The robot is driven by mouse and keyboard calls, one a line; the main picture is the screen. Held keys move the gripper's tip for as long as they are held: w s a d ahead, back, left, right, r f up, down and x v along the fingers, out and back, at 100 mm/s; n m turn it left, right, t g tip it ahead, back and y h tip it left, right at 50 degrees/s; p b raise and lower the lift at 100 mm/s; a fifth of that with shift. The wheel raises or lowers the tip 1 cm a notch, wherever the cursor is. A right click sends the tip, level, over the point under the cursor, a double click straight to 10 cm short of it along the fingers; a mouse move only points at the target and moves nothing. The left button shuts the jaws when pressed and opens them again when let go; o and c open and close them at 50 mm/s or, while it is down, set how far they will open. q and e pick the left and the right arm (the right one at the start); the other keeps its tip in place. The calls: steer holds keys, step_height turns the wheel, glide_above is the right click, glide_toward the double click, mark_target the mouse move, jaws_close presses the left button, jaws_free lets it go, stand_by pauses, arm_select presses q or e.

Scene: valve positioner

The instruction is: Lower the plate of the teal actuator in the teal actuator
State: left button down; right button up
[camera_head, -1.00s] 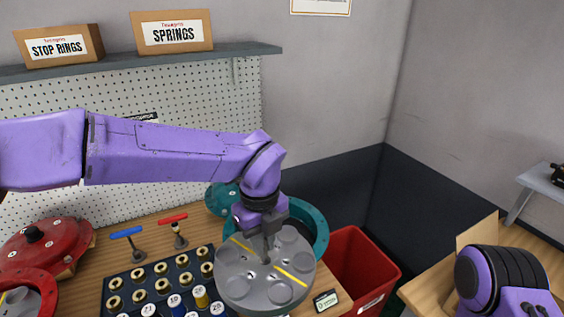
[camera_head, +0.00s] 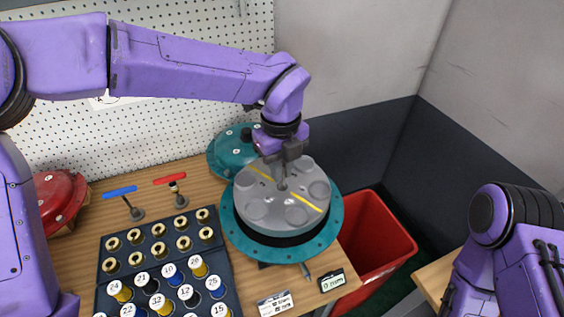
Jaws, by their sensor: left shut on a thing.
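The teal actuator (camera_head: 234,243) stands on the right part of the wooden bench, its flange ring showing around the plate. The round grey plate (camera_head: 257,211), with a yellow stripe and several round recesses, sits over the actuator's opening. A dark band shows below the plate's front edge; I cannot tell how deep the plate sits. My left gripper (camera_head: 282,186) points down and is shut on the stem at the plate's centre. My right arm shows at the lower right, but its gripper is out of view.
A teal cover (camera_head: 226,150) lies behind the actuator. A black tray (camera_head: 153,238) with brass bushings and numbered springs is to the left. Blue-handled (camera_head: 120,192) and red-handled (camera_head: 170,179) tools stand behind it. A small display (camera_head: 333,281) is in front; a red bin (camera_head: 385,235) is right.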

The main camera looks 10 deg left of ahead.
mark_target(281, 185)
arm_select(q)
steer(key=shift+w+f+b, duration=0.2)
steer(key=shift+f+b, duration=0.35)
steer(key=shift+f, duration=0.5)
steer(key=shift+s+f+b, duration=0.15)
steer(key=shift+f+b, duration=0.6)
steer(key=shift+f, duration=0.3)
steer(key=shift+f+b, duration=0.55)
steer(key=shift+f, duration=0.35)
steer(key=shift+r, duration=0.15)
steer(key=shift+w+a, duration=0.15)
steer(key=shift+w, duration=0.05)
steer(key=shift+f, duration=0.2)
